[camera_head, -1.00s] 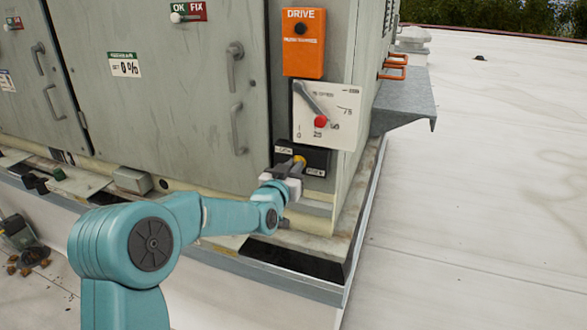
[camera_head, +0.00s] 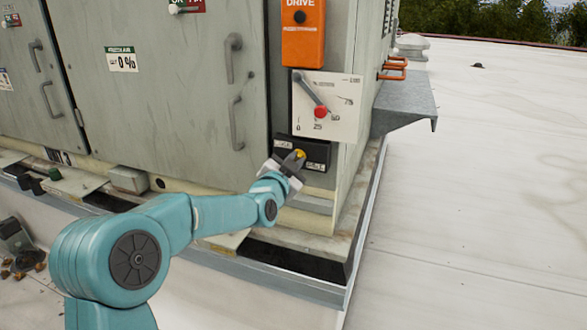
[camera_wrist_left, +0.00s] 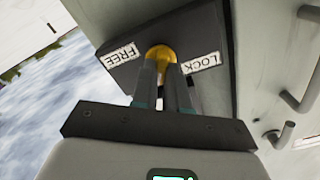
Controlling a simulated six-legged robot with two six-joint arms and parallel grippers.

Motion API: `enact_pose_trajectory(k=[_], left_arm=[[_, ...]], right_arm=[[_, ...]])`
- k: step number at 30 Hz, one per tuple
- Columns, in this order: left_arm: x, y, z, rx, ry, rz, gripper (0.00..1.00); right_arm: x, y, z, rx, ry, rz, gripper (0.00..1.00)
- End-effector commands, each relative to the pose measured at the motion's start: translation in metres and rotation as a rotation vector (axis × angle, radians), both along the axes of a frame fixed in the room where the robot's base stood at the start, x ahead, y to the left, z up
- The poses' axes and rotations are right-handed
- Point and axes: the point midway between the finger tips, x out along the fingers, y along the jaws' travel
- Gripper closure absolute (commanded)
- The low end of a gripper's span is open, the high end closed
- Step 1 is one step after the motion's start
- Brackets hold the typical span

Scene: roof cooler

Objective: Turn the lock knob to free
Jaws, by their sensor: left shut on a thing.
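The lock knob is yellow and sits on a black plate (camera_head: 318,154) low on the cabinet's corner panel. In the head view the knob (camera_head: 299,154) shows just past the fingertips. In the left wrist view the knob (camera_wrist_left: 161,52) sits between a FREE label (camera_wrist_left: 119,55) and a LOCK label (camera_wrist_left: 201,62). My left gripper (camera_head: 291,161) is shut on the knob, its two fingers (camera_wrist_left: 166,70) on either side of it. The fingers hide part of the knob, so I cannot tell which label it points to. My right gripper is not in view.
Above the plate is a white dial panel (camera_head: 345,92) with a red-ended lever (camera_head: 320,112), and an orange DRIVE box (camera_head: 303,45). Grey door handles (camera_head: 235,125) are to the left. A metal ledge (camera_head: 405,100) juts out right. The roof at right is open.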

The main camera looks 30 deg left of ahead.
Motion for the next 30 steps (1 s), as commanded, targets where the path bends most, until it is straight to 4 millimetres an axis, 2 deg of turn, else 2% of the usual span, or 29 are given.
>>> enact_pose_trajectory(k=[9, 21, 30], left_arm=[[0.0002, -0.0008, -0.0013, 0.292, 0.07, 0.0, 1.0], [0.0004, -0.0013, -0.0016, 0.65, 0.157, 0.001, 1.0], [0.0004, -0.0013, -0.0022, 0.853, 0.205, 0.002, 1.0]], right_arm=[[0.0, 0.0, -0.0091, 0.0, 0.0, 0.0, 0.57], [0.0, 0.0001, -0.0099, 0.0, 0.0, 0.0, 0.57], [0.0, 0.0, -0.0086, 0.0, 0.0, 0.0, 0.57]])
